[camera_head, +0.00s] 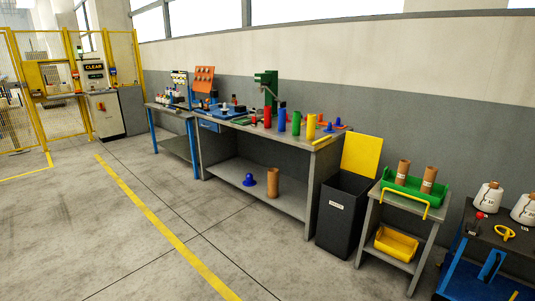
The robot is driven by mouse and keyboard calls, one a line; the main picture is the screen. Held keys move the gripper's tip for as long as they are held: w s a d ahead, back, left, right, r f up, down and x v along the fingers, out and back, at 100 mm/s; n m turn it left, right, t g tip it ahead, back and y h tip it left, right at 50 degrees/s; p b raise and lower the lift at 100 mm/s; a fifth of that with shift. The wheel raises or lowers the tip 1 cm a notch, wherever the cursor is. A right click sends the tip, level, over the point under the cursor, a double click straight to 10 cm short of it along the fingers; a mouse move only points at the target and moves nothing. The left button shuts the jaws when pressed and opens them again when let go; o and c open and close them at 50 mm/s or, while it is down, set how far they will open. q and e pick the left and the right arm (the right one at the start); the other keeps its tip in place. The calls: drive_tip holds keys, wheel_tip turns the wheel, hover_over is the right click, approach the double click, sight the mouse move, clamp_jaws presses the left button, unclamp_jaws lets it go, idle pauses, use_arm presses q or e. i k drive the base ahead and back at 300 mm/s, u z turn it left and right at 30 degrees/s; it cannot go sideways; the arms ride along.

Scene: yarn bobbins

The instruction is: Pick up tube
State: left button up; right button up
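Several tubes stand in view. On the long workbench (235,131) stand a red tube (267,117), a blue tube (282,120), a green tube (296,123) and a yellow tube (311,127), all upright. A brown cardboard tube (273,183) stands on the bench's lower shelf. Two more brown tubes, one on the left (403,171) and one on the right (429,179), stand in a green tray (413,189) on a small side table. Neither of my grippers is in view.
A dark bin (341,212) with a yellow lid (361,157) stands between bench and side table. A yellow tray (396,243) sits below. White cones (488,197) stand on a dark table at right. Yellow fencing (122,62) is at left. The floor in front is clear.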

sight(268, 109)
drive_tip(key=u, duration=0.05)
drive_tip(key=i, duration=2.9)
drive_tip(key=z, duration=0.55)
drive_tip(key=i, duration=1.1)
drive_tip(key=z, duration=0.3)
